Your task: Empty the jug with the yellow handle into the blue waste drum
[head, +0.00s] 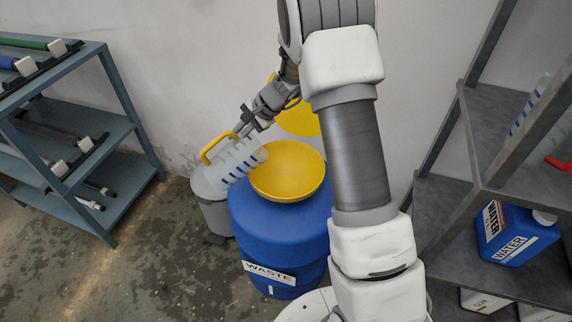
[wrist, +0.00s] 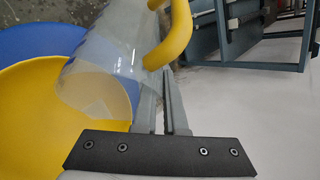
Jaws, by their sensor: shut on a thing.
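The jug with the yellow handle (head: 237,160) is clear with blue marks. It is tilted well over, its mouth to the right at the left rim of the yellow funnel (head: 292,180). The funnel sits on top of the blue waste drum (head: 265,225), labelled WASTE. I cannot tell whether liquid is in the jug or flowing.
A blue-grey rack (head: 120,125) with long tools stands at left. A grey bin (head: 212,205) stands left of the drum. A dark grey shelf (head: 450,190) at right holds a blue WATER canister (head: 515,235). A yellow lid (head: 298,122) is behind the funnel. The wall is close behind.

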